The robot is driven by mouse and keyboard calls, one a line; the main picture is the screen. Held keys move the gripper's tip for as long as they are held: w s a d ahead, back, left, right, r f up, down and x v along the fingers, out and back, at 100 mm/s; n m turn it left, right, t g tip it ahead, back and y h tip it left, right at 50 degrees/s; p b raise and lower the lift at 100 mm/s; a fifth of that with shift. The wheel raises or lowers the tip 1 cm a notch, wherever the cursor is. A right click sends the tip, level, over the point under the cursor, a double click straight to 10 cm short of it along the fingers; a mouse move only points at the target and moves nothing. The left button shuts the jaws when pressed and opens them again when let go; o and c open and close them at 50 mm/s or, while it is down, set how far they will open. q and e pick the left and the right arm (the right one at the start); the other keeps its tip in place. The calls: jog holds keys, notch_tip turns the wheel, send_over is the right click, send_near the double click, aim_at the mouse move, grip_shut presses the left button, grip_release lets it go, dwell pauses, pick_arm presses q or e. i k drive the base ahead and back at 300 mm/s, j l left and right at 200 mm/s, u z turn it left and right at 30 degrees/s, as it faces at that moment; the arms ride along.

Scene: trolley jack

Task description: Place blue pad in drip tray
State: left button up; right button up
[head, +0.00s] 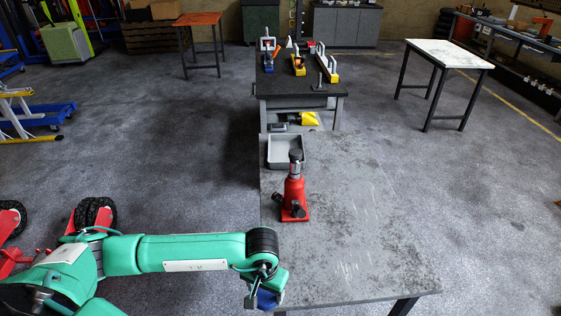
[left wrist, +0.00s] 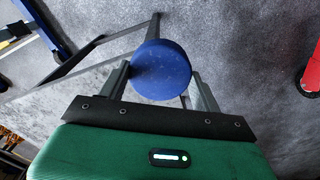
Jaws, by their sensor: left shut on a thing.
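The blue pad (head: 267,299) is a round disc. My left gripper (head: 262,293) is shut on it near the left front edge of the grey table. In the left wrist view, the blue pad (left wrist: 161,70) sits between the two fingers of my left gripper (left wrist: 165,82) and hides part of them. The grey drip tray (head: 286,165) stands at the far left corner of the table, behind the red bottle jack (head: 294,195), apart from my gripper. The tray's visible inside looks empty. My right gripper is not in view.
The red bottle jack stands upright between my left gripper and the tray. The right part of the grey table (head: 365,215) is clear. A dark workbench (head: 290,85) with several tools stands behind it. A white-topped table (head: 448,54) is at the far right.

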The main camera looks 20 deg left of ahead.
aim_at(286, 153)
jog(key=j+z, duration=0.15)
jog(key=j, duration=0.3)
jog(key=k+j+z, duration=0.15)
jog(key=j, duration=0.3)
jog(key=j+z, duration=0.15)
jog(key=j, duration=0.3)
jog(key=k+j+z, duration=0.15)
jog(key=j, duration=0.3)
jog(key=k+j+z, duration=0.15)
jog(key=j, duration=0.25)
jog(key=i+j+z, duration=0.1)
jog(key=j, duration=0.3)
jog(key=i+j+z, duration=0.15)
jog(key=j, duration=0.25)
jog(key=i+j+z, duration=0.1)
jog(key=j, duration=0.3)
jog(key=i+j+z, duration=0.1)
jog(key=j, duration=0.3)
jog(key=i+j+z, duration=0.1)
jog(key=j, duration=0.35)
